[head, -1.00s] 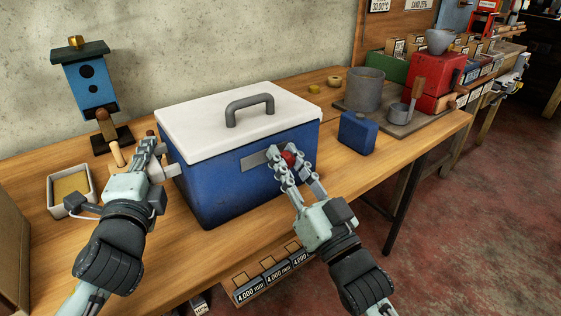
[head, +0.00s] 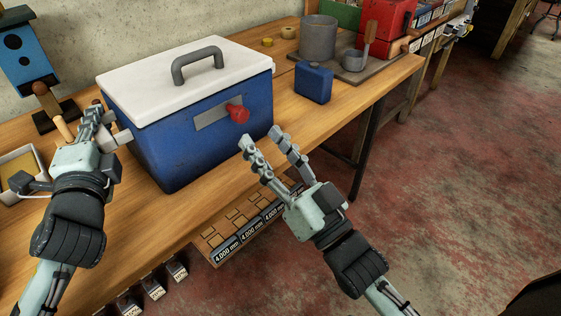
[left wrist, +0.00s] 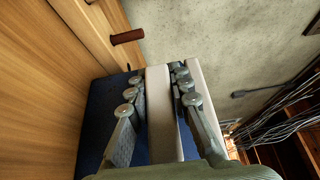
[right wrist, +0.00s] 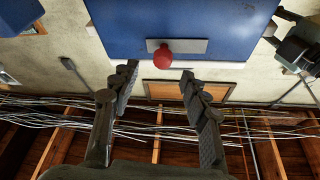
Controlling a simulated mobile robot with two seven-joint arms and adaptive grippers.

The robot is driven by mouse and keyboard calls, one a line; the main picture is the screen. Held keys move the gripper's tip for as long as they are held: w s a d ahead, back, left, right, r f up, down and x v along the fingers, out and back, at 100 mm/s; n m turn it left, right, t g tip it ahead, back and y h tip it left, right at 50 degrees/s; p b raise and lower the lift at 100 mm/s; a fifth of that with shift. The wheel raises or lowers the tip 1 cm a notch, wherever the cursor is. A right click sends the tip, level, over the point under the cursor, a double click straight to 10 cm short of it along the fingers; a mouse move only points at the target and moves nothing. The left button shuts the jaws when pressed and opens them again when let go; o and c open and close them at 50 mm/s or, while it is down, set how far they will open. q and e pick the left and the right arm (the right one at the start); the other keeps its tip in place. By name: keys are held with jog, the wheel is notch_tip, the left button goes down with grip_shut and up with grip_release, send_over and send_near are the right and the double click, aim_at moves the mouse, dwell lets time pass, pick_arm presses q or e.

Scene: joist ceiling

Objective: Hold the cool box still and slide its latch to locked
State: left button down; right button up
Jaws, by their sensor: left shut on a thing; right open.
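The cool box (head: 160,150) is blue with a white lid (head: 130,85) and a grey top handle (head: 190,65). It stands on the workbench. Its latch is a grey plate (head: 208,119) on the front with a red knob (head: 238,114) at the plate's right end in the head view. Plate and knob (right wrist: 163,55) also show in the right wrist view. My left gripper (head: 100,122) is shut on the white side handle (left wrist: 160,110) at the box's left end. My right gripper (head: 262,140) is open and empty, in front of the knob and apart from it.
A blue can (head: 313,82) stands right of the box, with a grey pot (head: 318,40) behind it. A tray (head: 12,160) and a blue birdhouse (head: 25,55) are at the left. Labelled bins (head: 240,228) sit below the bench edge.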

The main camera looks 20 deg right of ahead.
jog(key=shift+v, duration=2.4)
pick_arm(q)
jog(key=c, duration=1.4)
grip_release()
jog(key=shift+a, duration=0.1)
jog(key=shift+o, duration=0.5)
jog(key=shift+s, duration=0.1)
